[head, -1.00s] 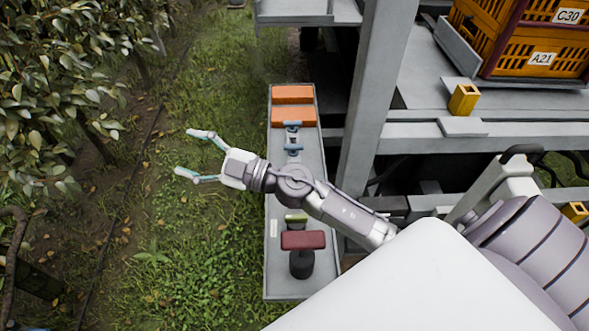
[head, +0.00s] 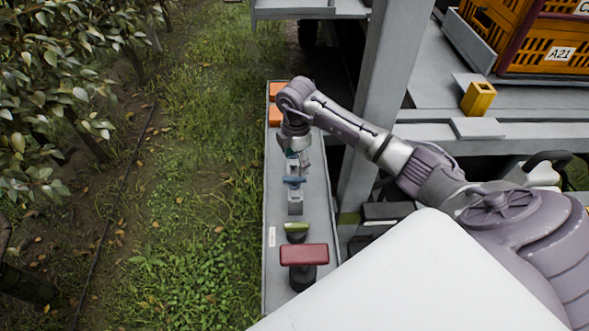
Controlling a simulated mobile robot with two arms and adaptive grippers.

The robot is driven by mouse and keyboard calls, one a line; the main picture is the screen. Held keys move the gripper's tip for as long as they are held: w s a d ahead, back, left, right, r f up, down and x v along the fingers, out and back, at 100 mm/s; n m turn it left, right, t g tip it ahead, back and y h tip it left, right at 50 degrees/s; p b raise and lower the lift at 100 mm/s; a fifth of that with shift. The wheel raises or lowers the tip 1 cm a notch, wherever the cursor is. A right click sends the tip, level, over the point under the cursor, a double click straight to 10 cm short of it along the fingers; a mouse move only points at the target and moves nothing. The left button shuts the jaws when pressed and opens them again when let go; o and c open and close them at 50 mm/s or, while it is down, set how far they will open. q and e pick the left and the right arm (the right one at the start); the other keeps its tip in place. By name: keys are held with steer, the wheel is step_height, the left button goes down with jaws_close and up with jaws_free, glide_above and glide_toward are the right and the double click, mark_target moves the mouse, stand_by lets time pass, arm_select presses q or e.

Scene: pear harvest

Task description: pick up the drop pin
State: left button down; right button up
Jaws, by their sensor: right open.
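My right gripper (head: 295,163) points down over the long grey tray (head: 312,215), above its upper half. It is open, with its fingers foreshortened. A blue crossbar piece on a grey block, likely the drop pin (head: 294,182), stands in the tray just below the gripper in the picture. I cannot tell if the fingers touch anything. The tray area straight under the gripper is hidden, including where two blue crossbars showed earlier. My left gripper is not in view.
Orange blocks (head: 275,114) lie at the tray's far end, partly behind my arm. A green-topped piece (head: 296,228) and a red-topped piece (head: 304,255) stand nearer. A grey post (head: 385,70) rises right of the tray. Grass (head: 200,180) lies left.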

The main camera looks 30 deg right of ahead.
mark_target(295, 177)
steer(key=f+b, duration=0.1)
steer(key=f, duration=0.1)
steer(key=f+b, duration=0.1)
steer(key=f, duration=0.1)
steer(key=shift+w+d+f, duration=0.1)
steer(key=shift+w+f, duration=0.1)
steer(key=shift+f, duration=0.1)
step_height(295, 177, down, 5)
steer(key=b, duration=0.5)
steer(key=shift+w, duration=0.15)
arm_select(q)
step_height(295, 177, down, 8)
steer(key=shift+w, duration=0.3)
arm_select(e)
steer(key=shift+r, duration=0.1)
jaws_close()
